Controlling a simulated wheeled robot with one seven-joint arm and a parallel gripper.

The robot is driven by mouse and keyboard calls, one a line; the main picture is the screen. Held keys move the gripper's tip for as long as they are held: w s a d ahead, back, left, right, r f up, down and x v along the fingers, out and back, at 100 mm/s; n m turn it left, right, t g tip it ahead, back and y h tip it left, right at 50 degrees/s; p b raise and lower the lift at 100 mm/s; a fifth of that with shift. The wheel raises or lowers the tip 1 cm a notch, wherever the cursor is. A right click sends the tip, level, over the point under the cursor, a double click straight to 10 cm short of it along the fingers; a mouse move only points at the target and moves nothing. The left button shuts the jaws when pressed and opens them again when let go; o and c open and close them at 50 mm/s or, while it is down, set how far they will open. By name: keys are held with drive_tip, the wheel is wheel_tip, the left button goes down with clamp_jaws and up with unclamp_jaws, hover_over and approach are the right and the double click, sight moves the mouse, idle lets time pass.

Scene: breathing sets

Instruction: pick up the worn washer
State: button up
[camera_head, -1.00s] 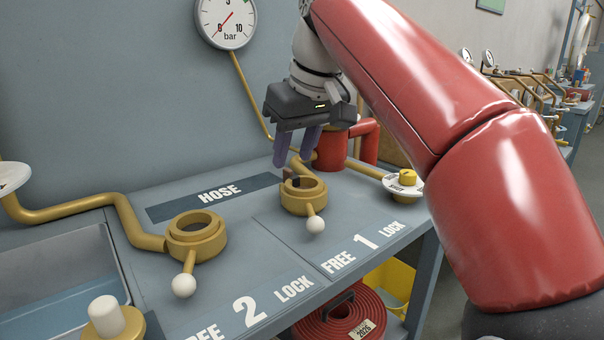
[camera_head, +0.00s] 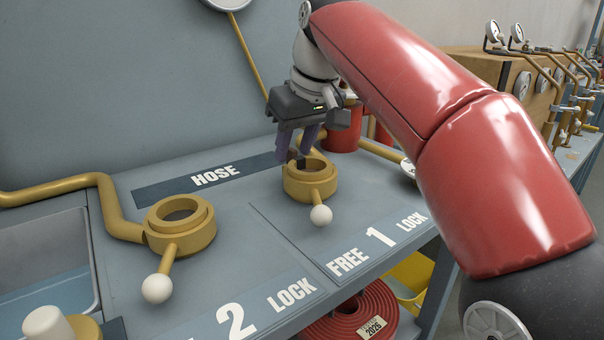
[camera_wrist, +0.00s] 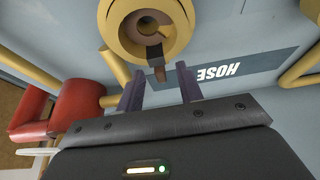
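The number 1 brass coupling (camera_head: 311,185) stands on the bench with its white-knobbed lever pointing toward me. In the wrist view, the coupling (camera_wrist: 112,22) holds a brownish ring (camera_wrist: 147,22), which looks like the worn washer. A dark tab with a brown end (camera_wrist: 158,66) juts over the coupling's rim. The tab also shows in the head view (camera_head: 298,160). My gripper (camera_head: 297,153) is just behind the coupling, low over the bench. In the wrist view, its two purple fingers (camera_wrist: 160,80) are apart, on either side of the tab's end, with nothing held.
The number 2 brass coupling (camera_head: 180,226) stands to the left with its own lever. A blue-grey tray (camera_head: 45,275) is at far left. A red cylinder (camera_head: 343,136) and pipe are behind my gripper. A coiled red hose (camera_head: 350,318) lies below the bench.

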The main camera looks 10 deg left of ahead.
clamp_jaws()
idle(0.4)
